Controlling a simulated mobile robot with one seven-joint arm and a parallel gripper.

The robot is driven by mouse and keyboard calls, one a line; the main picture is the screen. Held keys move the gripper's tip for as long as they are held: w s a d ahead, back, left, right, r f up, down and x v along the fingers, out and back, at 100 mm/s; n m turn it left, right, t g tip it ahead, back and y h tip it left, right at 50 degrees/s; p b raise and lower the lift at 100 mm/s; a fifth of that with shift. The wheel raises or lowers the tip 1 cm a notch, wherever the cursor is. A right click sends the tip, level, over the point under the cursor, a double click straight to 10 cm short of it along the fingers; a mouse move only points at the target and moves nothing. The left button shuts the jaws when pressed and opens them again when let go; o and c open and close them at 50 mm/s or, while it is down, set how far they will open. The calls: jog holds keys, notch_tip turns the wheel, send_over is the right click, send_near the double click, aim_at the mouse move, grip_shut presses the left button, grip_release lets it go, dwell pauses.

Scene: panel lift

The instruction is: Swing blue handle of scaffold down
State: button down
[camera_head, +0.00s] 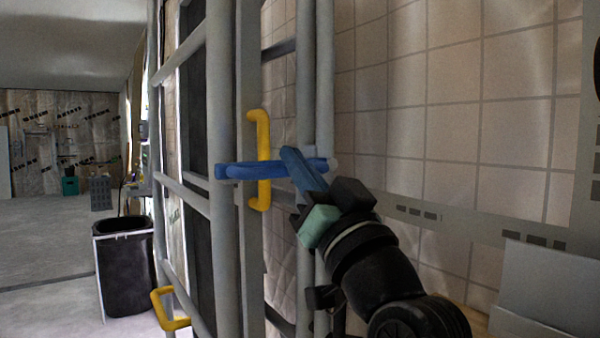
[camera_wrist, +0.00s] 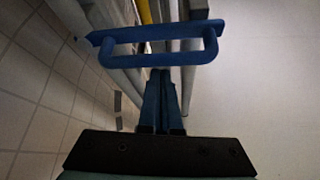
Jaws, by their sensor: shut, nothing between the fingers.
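The blue handle (camera_head: 250,170) of the scaffold lies about level across the grey scaffold posts (camera_head: 225,100) in the head view. In the wrist view the blue handle (camera_wrist: 155,42) is a wide bracket shape just beyond my fingertips. My gripper (camera_head: 287,154) is at the right part of the handle, its blue fingers overlapping it in the head view. In the wrist view my gripper's fingers (camera_wrist: 160,75) are together with nothing between them, just short of the handle's bar. I cannot tell whether they touch it.
A yellow handle (camera_head: 259,125) stands upright behind the blue one. Another yellow handle (camera_head: 168,310) is lower left. A black bin (camera_head: 124,270) stands on the floor at left. A tiled wall (camera_head: 450,100) is close on the right. Open floor (camera_head: 45,240) lies far left.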

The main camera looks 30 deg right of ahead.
jog(key=shift+f, duration=0.4)
dwell(0.3)
